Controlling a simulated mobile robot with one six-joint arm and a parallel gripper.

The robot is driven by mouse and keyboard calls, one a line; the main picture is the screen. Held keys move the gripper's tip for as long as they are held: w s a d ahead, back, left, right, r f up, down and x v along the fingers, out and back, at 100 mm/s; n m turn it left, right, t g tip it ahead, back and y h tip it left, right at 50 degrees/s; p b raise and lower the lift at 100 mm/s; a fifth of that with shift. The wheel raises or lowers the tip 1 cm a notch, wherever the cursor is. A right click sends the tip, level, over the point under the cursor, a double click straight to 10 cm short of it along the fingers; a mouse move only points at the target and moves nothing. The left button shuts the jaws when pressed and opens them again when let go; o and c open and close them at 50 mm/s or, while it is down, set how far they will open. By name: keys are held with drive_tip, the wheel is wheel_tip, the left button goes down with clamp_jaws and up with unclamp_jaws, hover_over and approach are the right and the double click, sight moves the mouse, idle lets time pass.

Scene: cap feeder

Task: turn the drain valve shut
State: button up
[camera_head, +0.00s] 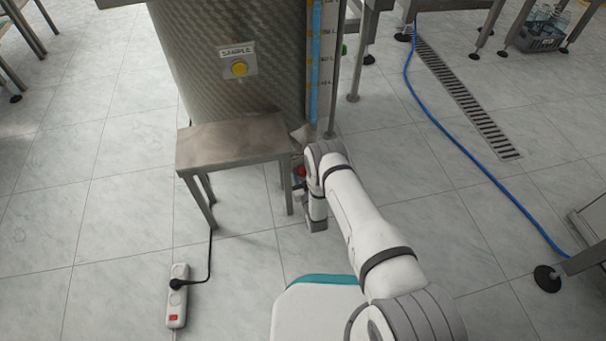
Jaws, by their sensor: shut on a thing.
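The large metal tank (240,90) stands at the top centre. A small red part, which looks like the drain valve's handle (300,171), shows low at the tank's right side, between the steel stool and my arm. My gripper (298,184) is at this red part, shut on it, and mostly hidden by my wrist. The valve body and the exact angle of the handle are hidden or too small to tell.
A steel stool (232,138) stands close to the left of my gripper. A power strip (178,296) with a black cable lies on the floor. A blue hose (457,143) and a floor drain grate (465,97) run at right. The tiles between are clear.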

drive_tip(key=shift+n, duration=0.8)
drive_tip(key=o, duration=1)
drive_tip(key=p+v, duration=0.3)
drive_tip(key=v, duration=0.5)
drive_tip(key=shift+w, duration=0.1)
